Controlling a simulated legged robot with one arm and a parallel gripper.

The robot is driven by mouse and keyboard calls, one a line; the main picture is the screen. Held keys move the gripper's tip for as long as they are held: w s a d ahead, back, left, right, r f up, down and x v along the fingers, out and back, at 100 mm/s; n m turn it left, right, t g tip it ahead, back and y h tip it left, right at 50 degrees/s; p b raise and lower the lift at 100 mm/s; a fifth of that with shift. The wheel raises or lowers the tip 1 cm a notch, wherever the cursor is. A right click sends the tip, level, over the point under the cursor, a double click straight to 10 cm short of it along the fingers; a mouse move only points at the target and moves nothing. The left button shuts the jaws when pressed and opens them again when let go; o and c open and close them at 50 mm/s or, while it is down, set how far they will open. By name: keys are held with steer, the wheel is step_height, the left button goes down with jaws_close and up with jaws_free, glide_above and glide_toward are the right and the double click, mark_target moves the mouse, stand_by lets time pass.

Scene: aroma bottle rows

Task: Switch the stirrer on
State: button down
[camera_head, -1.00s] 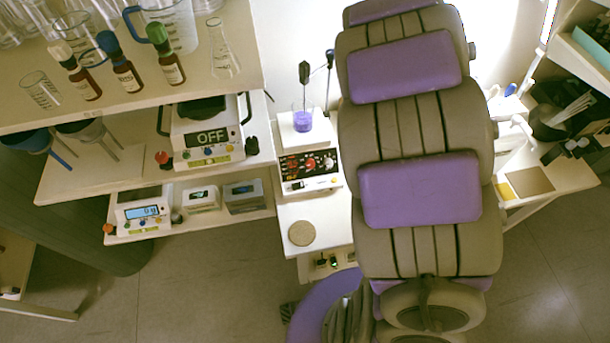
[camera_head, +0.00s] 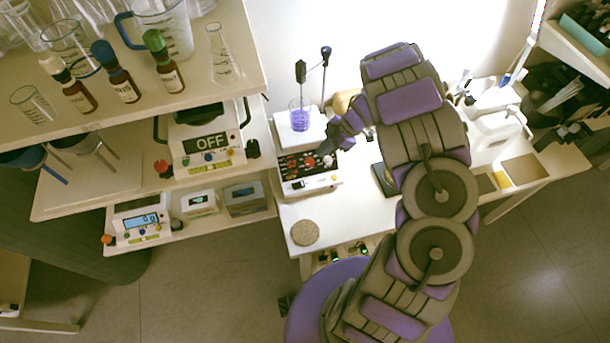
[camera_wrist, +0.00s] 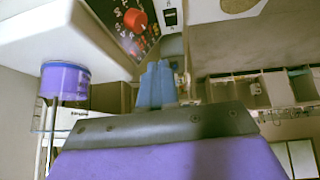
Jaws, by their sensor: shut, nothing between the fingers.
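The stirrer (camera_head: 308,184) is a white box with a black front panel, red knobs and a light lower front edge. A beaker of purple liquid (camera_head: 300,118) stands on its top plate. In the wrist view its panel (camera_wrist: 118,22) shows a red knob and a small black-and-white switch (camera_wrist: 170,17). My gripper (camera_head: 326,150) is at the right side of the panel, partly covering it. In the wrist view my blue gripper fingers (camera_wrist: 157,82) are together and empty, just below the switch in the picture. I cannot tell whether they touch the stirrer.
A round tan disc (camera_head: 305,233) lies on the white bench in front of the stirrer. Shelves at left hold a hotplate (camera_head: 207,148) reading OFF, a balance (camera_head: 141,218) and several bottles. Two thin rods rise behind the stirrer. Trays and a rack stand at right.

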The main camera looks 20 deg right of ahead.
steer(key=shift+s+a+f+g, duration=0.15)
steer(key=shift+s+f+g, duration=0.05)
steer(key=shift+s, duration=0.2)
steer(key=shift+s+a+f+g, duration=0.15)
steer(key=shift+s+g, duration=0.05)
steer(key=shift+s, duration=0.15)
steer(key=shift+d, duration=0.1)
steer(key=b, duration=0.1)
glide_above(300, 184)
steer(key=d, duration=0.2)
step_height(300, 184, down, 8)
steer(key=shift+r, duration=0.25)
step_height(300, 184, down, 3)
steer(key=shift+f+b, duration=0.1)
steer(key=shift+b, duration=0.35)
steer(key=shift+d+f, duration=0.25)
steer(key=shift+f, duration=0.35)
